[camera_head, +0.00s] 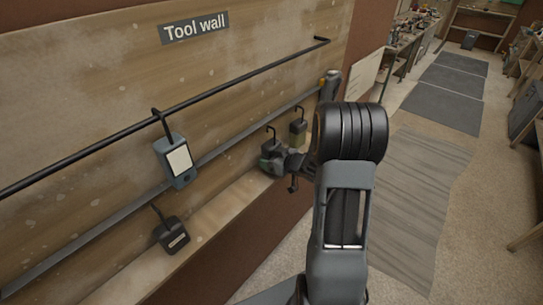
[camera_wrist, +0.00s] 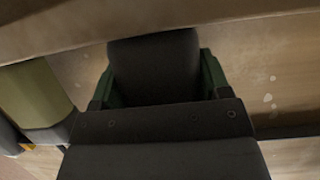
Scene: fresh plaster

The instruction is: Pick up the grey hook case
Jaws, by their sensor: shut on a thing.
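The grey hook case (camera_head: 269,151) hangs by a dark hook near the far end of the tool wall. It is partly hidden behind my gripper (camera_head: 283,160). In the wrist view the dark grey case (camera_wrist: 153,62) fills the space between the two dark green-edged fingers, and my gripper is shut on it. Its lower part is hidden by the gripper body. In the head view the case is still by the wall, above the wooden ledge; I cannot tell whether its hook bears on the rail.
An olive case (camera_head: 298,132) hangs close by on the right and shows in the wrist view (camera_wrist: 35,95). A black rail (camera_head: 230,80) crosses the wall. Open floor lies right.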

